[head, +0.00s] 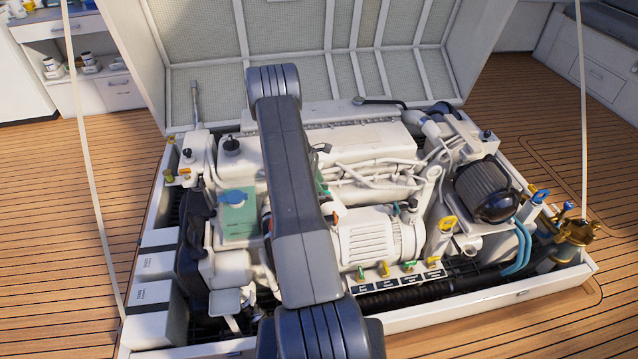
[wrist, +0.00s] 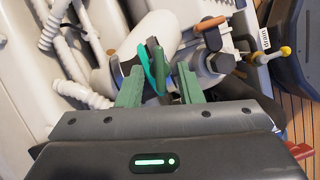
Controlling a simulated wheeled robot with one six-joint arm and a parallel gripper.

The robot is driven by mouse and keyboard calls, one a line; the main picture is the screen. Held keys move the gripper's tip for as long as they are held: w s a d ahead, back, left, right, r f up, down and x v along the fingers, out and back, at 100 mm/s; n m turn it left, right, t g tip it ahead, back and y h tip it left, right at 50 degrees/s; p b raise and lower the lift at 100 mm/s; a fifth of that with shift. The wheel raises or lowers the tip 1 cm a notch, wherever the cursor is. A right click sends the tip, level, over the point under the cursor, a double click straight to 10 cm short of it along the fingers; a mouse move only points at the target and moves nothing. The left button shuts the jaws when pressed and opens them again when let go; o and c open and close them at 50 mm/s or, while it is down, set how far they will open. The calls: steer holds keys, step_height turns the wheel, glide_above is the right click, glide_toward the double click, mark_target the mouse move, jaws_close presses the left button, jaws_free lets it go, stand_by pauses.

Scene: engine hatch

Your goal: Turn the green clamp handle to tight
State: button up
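The green clamp handle (wrist: 147,68) is a thin teal-green lever in the wrist view, lying between my fingers and beside a pale cylindrical part. My gripper (wrist: 158,84) has two dark green fingers, set apart. The handle is closer to the left finger, and a gap shows on its right. I cannot tell whether the left finger touches it. A dark upright piece (wrist: 158,62) stands right beside the handle. In the head view my arm hides most of this area, so the handle's setting cannot be read there.
White hoses (wrist: 85,95) run at the left. In the head view, a row of small coloured valves (head: 410,266) sits in front of the white ribbed housing (head: 368,242).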

steer(key=shift+d+f, duration=0.2)
steer(key=shift+f, duration=0.25)
jaws_close()
